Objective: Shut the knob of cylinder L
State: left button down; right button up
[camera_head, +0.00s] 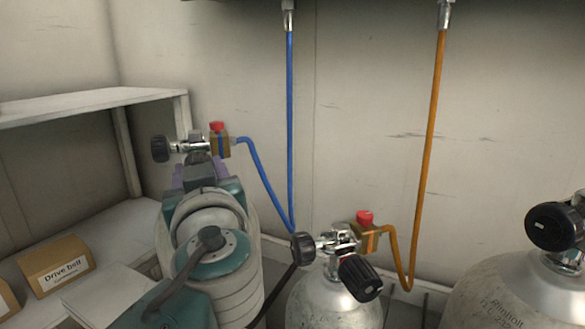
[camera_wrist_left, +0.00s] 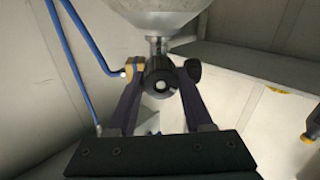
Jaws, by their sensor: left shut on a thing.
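The leftmost valve (camera_head: 192,146), which I take as cylinder L's, carries a brass block with a red top (camera_head: 218,140) and a blue hose. My left gripper (camera_head: 197,174) is in front of it, its purple fingers shut on the valve's front black knob (camera_wrist_left: 159,78). In the left wrist view the fingers stand on both sides of this knob, which faces the camera. A second black knob (camera_head: 160,148) sticks out sideways from the same valve and is free. In the head view my arm hides the cylinder body and most of the gripped knob. My right gripper is out of view.
A middle cylinder (camera_head: 333,305) with an orange hose (camera_head: 430,150) and two black knobs stands close to the right of my arm. Another cylinder (camera_head: 510,295) is at the far right. A shelf with a "Drive belt" box (camera_head: 57,265) is at left. The blue hose (camera_head: 290,120) hangs behind.

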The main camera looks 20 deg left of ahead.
pick_arm(q)
jog(key=m+b, duration=0.1)
jog(key=m, duration=0.2)
jog(key=shift+f+b, duration=0.15)
jog(key=shift+b, duration=0.15)
jog(key=m, duration=0.3)
jog(key=shift+m+b, duration=0.4)
jog(key=m, duration=0.3)
jog(key=shift+m, duration=0.4)
jog(key=m, duration=0.3)
jog(key=shift+m+t+p, duration=0.3)
jog(key=shift+m+p, duration=0.05)
jog(key=shift+m, duration=0.05)
jog(key=m+p, duration=0.1)
jog(key=m, duration=0.3)
jog(key=shift+m, duration=0.4)
jog(key=m+p, duration=0.2)
jog(key=m, duration=0.2)
jog(key=shift+m+h, duration=0.3)
jog(key=m+p, duration=0.3)
jog(key=m, duration=0.2)
jog(key=shift+f+m+t+p, duration=0.15)
jog(key=shift+m+p, duration=0.25)
jog(key=shift+m, duration=0.5)
jog(key=shift+f+m+t+p, duration=0.15)
jog(key=shift+m+p, duration=0.2)
jog(key=shift+m, duration=0.55)
jog(key=shift+h, duration=0.3)
